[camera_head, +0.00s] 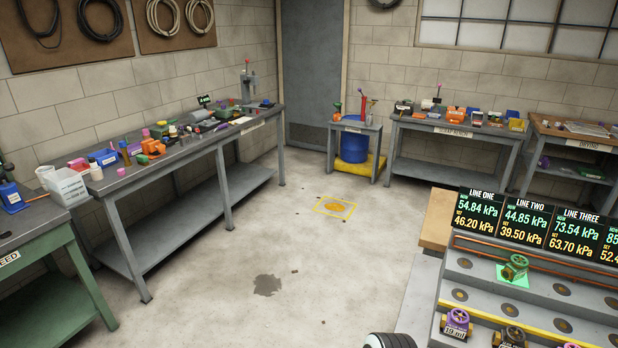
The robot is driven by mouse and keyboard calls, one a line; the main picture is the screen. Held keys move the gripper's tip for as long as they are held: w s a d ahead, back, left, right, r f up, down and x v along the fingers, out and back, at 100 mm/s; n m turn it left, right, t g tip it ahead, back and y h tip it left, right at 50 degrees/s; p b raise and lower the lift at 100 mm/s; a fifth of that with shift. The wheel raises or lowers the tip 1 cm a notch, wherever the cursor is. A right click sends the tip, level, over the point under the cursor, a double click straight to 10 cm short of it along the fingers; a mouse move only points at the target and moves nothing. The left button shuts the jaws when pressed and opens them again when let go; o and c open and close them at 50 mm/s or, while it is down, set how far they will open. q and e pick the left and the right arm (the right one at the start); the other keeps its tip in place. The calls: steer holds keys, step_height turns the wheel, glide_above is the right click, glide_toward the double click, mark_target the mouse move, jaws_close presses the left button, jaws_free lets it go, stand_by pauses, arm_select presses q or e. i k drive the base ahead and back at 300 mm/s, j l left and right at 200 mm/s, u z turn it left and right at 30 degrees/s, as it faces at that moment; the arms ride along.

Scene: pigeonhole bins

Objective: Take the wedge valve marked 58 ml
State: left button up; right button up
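No valve that I can read as 58 ml shows in the head view. A green valve (515,267) sits on a bright green patch on the stepped grey rack at the right. A purple valve (457,320) with a label that seems to read 19 ml stands on the lower front step. A dark valve (510,336) stands right of it, cut by the bottom edge, its label unreadable. Another purple top barely shows further right. Small items on the far benches are too small to read.
The stepped rack (478,268) has several empty round spots, with pressure displays (525,222) above it. A long grey bench (180,155) runs along the left wall, a green bench (40,232) nearer. A blue drum (354,147) stands at the back. The middle floor is clear, with a dark stain.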

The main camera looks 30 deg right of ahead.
mark_target(514, 270)
steer(key=i+j+z, duration=0.1)
steer(key=i+j, duration=0.25)
steer(key=i, duration=0.25)
steer(key=i+j, duration=0.4)
steer(key=i, duration=0.15)
steer(key=i+l+z, duration=0.1)
steer(key=z, duration=0.3)
steer(key=i+z, duration=0.35)
steer(key=i+j+z, duration=0.1)
steer(key=z, duration=0.3)
steer(key=i+j+z, duration=0.1)
steer(key=i+z, duration=0.3)
steer(key=i+j+z, duration=0.1)
steer(key=i+z, duration=0.15)
steer(key=z, duration=0.15)
steer(key=i+j+z, duration=0.15)
steer(key=z, duration=0.25)
steer(key=i+j+z, duration=0.2)
steer(key=z, duration=0.2)
steer(key=i, duration=0.05)
